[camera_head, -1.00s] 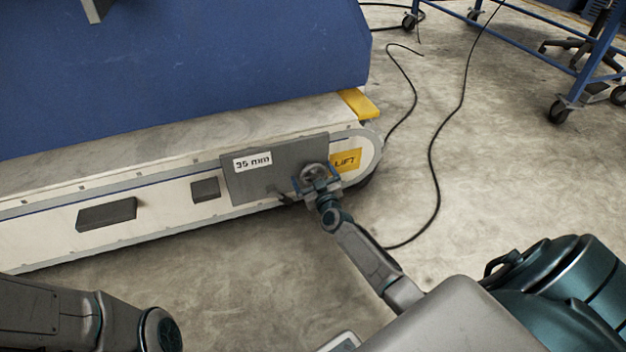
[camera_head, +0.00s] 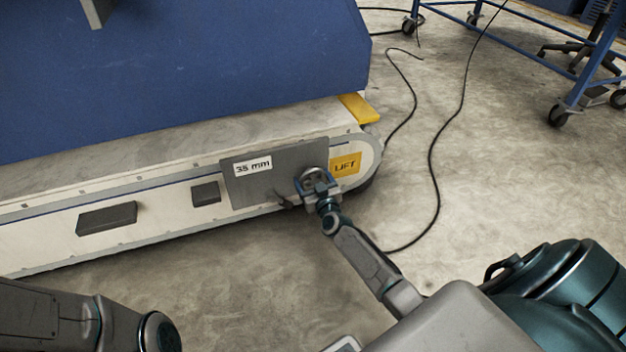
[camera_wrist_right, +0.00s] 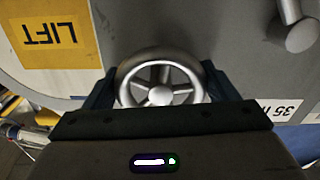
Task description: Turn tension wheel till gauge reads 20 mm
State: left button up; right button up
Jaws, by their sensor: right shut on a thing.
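The tension wheel is a small silver spoked handwheel (camera_wrist_right: 160,97) on a grey plate (camera_head: 245,190) at the right end of the white conveyor frame. It also shows in the head view (camera_head: 311,174), partly behind my gripper. The gauge label (camera_head: 253,166) on the plate reads 35 mm. My right gripper (camera_head: 317,186) is shut on the wheel; in the wrist view its two dark blue fingers lie on either side of the rim. My left arm is at the lower left in the head view; its gripper is outside the picture.
A yellow LIFT label (camera_head: 345,165) is right of the wheel. A small lever (camera_head: 284,201) sticks out left of the wheel. A blue machine housing (camera_head: 180,70) stands above the frame. Black cable (camera_head: 432,160) lies on the floor at the right, with a blue wheeled cart (camera_head: 570,60) beyond.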

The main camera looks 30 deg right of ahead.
jog(key=m, duration=0.5)
jog(key=shift+a+p, duration=0.15)
jog(key=shift+p, duration=0.25)
jog(key=m, duration=0.5)
jog(key=shift+a+m, duration=0.1)
jog(key=shift+m, duration=0.2)
jog(key=m, duration=0.5)
jog(key=shift+a+r+m, duration=0.1)
jog(key=shift+r+m, duration=0.05)
jog(key=shift+m, duration=0.15)
jog(key=m+b, duration=0.1)
jog(key=m, duration=0.4)
jog(key=shift+r+m, duration=0.15)
jog(key=shift+m, duration=0.55)
jog(key=o, duration=0.9)
jog(key=shift+o, duration=0.2)
